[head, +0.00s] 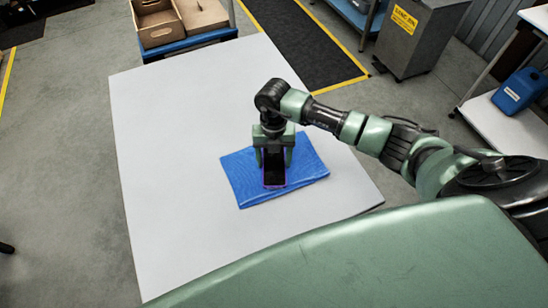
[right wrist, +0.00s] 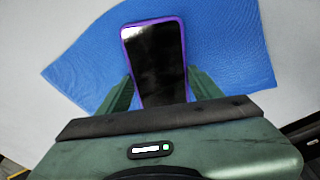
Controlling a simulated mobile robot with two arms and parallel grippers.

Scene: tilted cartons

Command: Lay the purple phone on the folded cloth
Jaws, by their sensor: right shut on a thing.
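The purple phone (head: 274,172) has a dark screen and a purple edge. In the right wrist view the phone (right wrist: 155,60) shows screen up between the fingers, over the blue cloth. The folded blue cloth (head: 243,180) lies flat on the white table, and it fills much of the right wrist view (right wrist: 225,45). My right gripper (head: 273,165) is shut on the phone, above the middle of the cloth. Its fingers also show in the right wrist view (right wrist: 160,90). I cannot tell whether the phone touches the cloth. My left gripper is not in view.
The white table (head: 165,130) is bare around the cloth. Cardboard cartons (head: 155,28) stand on a blue support beyond its far left edge. A grey bin (head: 415,40) with a yellow label and a blue canister (head: 518,92) on a white surface stand off to the right.

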